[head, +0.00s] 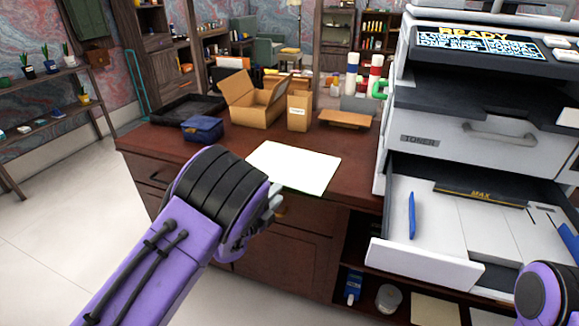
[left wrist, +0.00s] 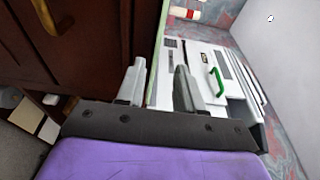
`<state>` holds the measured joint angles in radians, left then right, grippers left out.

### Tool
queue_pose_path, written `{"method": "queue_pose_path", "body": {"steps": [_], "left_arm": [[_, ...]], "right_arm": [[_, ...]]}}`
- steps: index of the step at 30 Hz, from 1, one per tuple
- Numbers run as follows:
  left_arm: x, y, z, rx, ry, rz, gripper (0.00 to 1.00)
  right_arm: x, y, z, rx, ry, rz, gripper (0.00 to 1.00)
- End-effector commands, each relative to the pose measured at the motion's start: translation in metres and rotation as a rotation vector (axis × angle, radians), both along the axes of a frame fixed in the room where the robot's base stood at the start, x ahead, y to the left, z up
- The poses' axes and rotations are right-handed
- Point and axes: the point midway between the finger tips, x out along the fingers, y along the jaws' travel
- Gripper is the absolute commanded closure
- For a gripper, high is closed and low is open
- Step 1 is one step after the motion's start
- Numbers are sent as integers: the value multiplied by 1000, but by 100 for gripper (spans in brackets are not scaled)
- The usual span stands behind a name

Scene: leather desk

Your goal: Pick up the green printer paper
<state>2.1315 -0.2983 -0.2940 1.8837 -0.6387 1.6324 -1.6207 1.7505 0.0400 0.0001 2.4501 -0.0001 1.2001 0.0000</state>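The printer paper (head: 294,167) lies flat at the front edge of the desk; its top looks white, with a thin green line along its near edge. In the left wrist view the paper (left wrist: 155,66) shows nearly edge-on as a thin pale strip with a green border. My left gripper (head: 270,203) is at the paper's near edge, partly hidden by my wrist. In the left wrist view its two fingers (left wrist: 158,88) are apart, with the paper's edge between them. I cannot tell whether they touch it. My right gripper is out of view; only part of my right arm shows.
The brown desk (head: 225,144) holds an open cardboard box (head: 258,104), a blue pouch (head: 202,128) and a black tray (head: 185,108) behind the paper. A large printer (head: 462,135) stands at right with its paper drawer (head: 425,255) pulled out. Open floor lies at left.

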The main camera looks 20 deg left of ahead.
Motion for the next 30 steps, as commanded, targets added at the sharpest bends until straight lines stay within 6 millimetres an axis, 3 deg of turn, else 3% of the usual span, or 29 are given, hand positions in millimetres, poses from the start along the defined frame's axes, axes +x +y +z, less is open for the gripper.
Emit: {"method": "queue_pose_path", "body": {"steps": [7,15,18,19,30], "left_arm": [[40,-10,-6,-3,0,1,64],[45,-11,-5,-1,2,2,64],[45,-11,-5,-1,2,1,96],[45,-11,-5,-2,3,1,100],[45,-11,1,-2,-1,1,100]], "right_arm": [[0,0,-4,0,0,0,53],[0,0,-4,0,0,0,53],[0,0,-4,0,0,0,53],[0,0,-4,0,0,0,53],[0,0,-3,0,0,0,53]]}}
